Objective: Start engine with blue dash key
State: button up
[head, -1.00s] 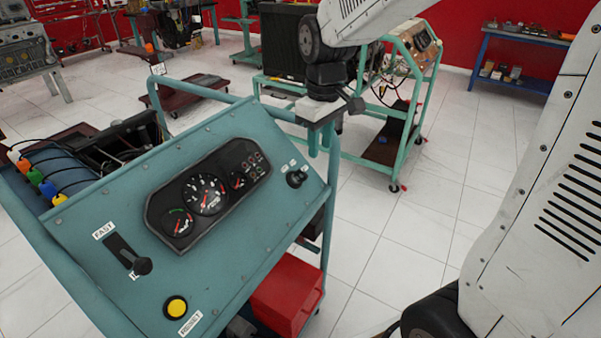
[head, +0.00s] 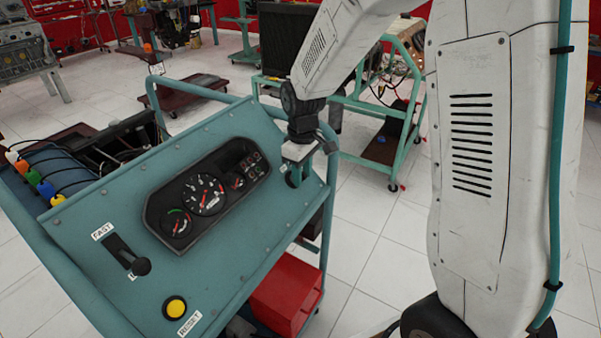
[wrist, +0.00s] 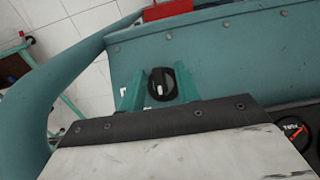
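The dash key is a round black switch with a pale mark (wrist: 161,84) on the blue-green dash panel (head: 235,262). In the wrist view it lies between the two teal fingers of my gripper (wrist: 159,88), with a visible gap on each side. My gripper is open and empty. In the head view my gripper (head: 298,172) hangs over the panel's upper right corner and mostly hides the key. I cannot tell how far the fingertips are above the panel.
The dash holds a gauge cluster (head: 208,190), a black throttle lever (head: 141,266) and a yellow reset button (head: 175,307). A tubular rail runs behind the panel. A red box (head: 285,295) sits below. Another trainer cart (head: 385,130) stands behind on the tiled floor.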

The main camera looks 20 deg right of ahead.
jog(key=shift+c, duration=0.3)
grip_shut()
jog(key=shift+d+f+m+g+y, duration=0.15)
jog(key=shift+m+g+y, duration=0.25)
jog(key=shift+m+y, duration=0.3)
jog(key=shift+m+g+y, duration=0.3)
jog(key=shift+m+y, duration=0.4)
jog(key=shift+m, duration=0.4)
jog(key=shift+o, duration=0.3)
grip_release()
